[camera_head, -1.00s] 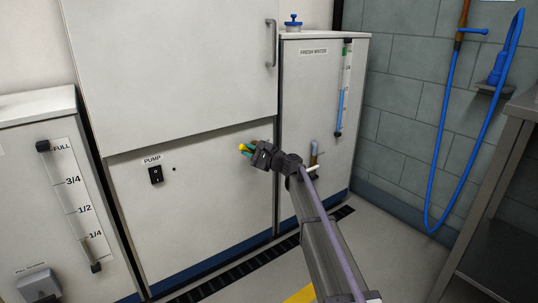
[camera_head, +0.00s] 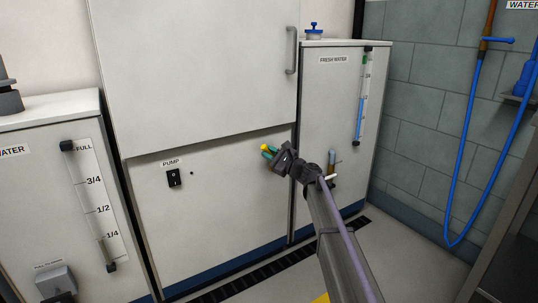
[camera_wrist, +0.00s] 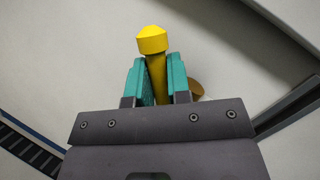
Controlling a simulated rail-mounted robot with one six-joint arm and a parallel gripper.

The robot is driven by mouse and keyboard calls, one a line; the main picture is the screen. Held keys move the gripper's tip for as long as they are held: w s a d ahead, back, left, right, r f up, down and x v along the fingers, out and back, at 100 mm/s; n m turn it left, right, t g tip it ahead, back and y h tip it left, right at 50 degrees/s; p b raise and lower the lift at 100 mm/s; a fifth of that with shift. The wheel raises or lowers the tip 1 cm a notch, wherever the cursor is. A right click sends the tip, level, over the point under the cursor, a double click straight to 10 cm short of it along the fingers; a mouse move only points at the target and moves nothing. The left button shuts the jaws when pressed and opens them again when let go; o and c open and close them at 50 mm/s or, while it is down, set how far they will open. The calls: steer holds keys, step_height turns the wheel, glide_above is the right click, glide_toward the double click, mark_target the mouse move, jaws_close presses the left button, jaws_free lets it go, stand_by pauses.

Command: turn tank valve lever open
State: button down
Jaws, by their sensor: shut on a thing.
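The valve lever (camera_wrist: 155,66) is a yellow bar with a thicker knob at its end. It stands out from the white panel, and its yellow tip also shows in the head view (camera_head: 264,148). My gripper (camera_wrist: 160,80) has teal fingers, one on each side of the yellow bar, shut on it below the knob. In the head view my gripper (camera_head: 269,153) is at the right part of the panel under the cabinet door. A round brass-coloured part (camera_wrist: 197,90) shows behind the right finger. The lever's pivot is hidden.
The pump switch (camera_head: 174,178) is on the panel to the left. The fresh water tank (camera_head: 335,110) stands to the right, with a small tap (camera_head: 331,165) close to my arm. A floor grate (camera_head: 265,277) runs below. A blue hose (camera_head: 467,140) hangs on the right wall.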

steer(key=c, duration=1.1)
jaws_free()
steer(key=b+v, duration=0.2)
steer(key=v, duration=0.9)
